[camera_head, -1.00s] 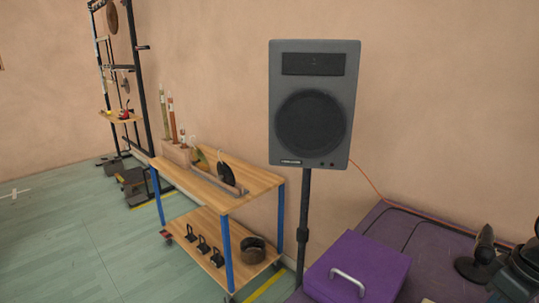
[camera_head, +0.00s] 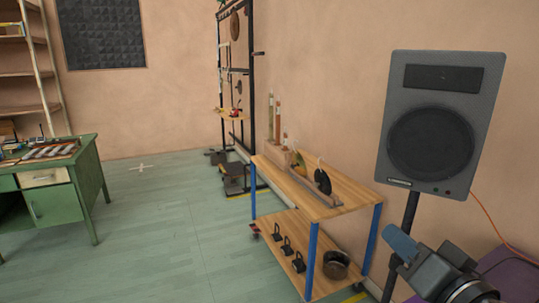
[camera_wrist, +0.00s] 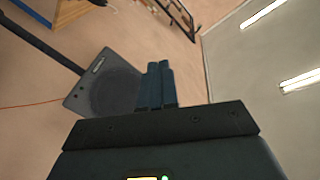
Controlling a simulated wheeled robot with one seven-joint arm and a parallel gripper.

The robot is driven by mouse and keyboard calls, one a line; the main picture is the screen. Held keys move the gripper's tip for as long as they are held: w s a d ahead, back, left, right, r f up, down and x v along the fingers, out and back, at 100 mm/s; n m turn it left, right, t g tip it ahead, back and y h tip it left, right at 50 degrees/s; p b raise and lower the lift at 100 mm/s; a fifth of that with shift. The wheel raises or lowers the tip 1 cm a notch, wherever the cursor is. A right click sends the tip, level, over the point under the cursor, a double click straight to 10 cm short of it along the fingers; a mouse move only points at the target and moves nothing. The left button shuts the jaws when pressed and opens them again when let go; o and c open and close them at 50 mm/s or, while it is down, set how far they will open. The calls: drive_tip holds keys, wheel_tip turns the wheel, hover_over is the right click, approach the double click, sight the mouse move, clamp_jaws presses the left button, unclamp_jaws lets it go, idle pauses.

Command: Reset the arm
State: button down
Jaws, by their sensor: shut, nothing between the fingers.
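My gripper (camera_head: 398,240) is raised at the lower right of the head view, in front of the speaker stand. In the wrist view its two dark fingers (camera_wrist: 159,72) lie side by side, shut with nothing between them. Part of my arm shows at the lower right of the head view. The grey speaker (camera_head: 440,122) stands behind and above the gripper in the head view. It also shows in the wrist view (camera_wrist: 103,88), left of the fingers. I cannot tell the gap between gripper and speaker.
A two-level wooden cart (camera_head: 338,198) with blue legs stands left of the speaker, holding percussion pieces. A black rack (camera_head: 251,75) stands behind it. A green desk (camera_head: 85,180) is at the left. The floor (camera_head: 165,225) between desk and cart is clear.

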drive_tip(key=s+a+f+m+g+h, duration=0.1)
drive_tip(key=s+a+f+h, duration=0.15)
drive_tip(key=s+f, duration=0.5)
drive_tip(key=s+a+f+m+h, duration=0.25)
drive_tip(key=s+f, duration=0.25)
drive_tip(key=s, duration=0.6)
drive_tip(key=s+d+n, duration=0.2)
drive_tip(key=s+n, duration=0.2)
drive_tip(key=s, duration=0.6)
drive_tip(key=s+d+n+g+y, duration=0.1)
drive_tip(key=s+d+n, duration=0.2)
drive_tip(key=s, duration=0.6)
drive_tip(key=shift+s+d+f+n+y, duration=0.2)
drive_tip(key=shift+s+f+n+y, duration=0.15)
drive_tip(key=shift+n, duration=0.3)
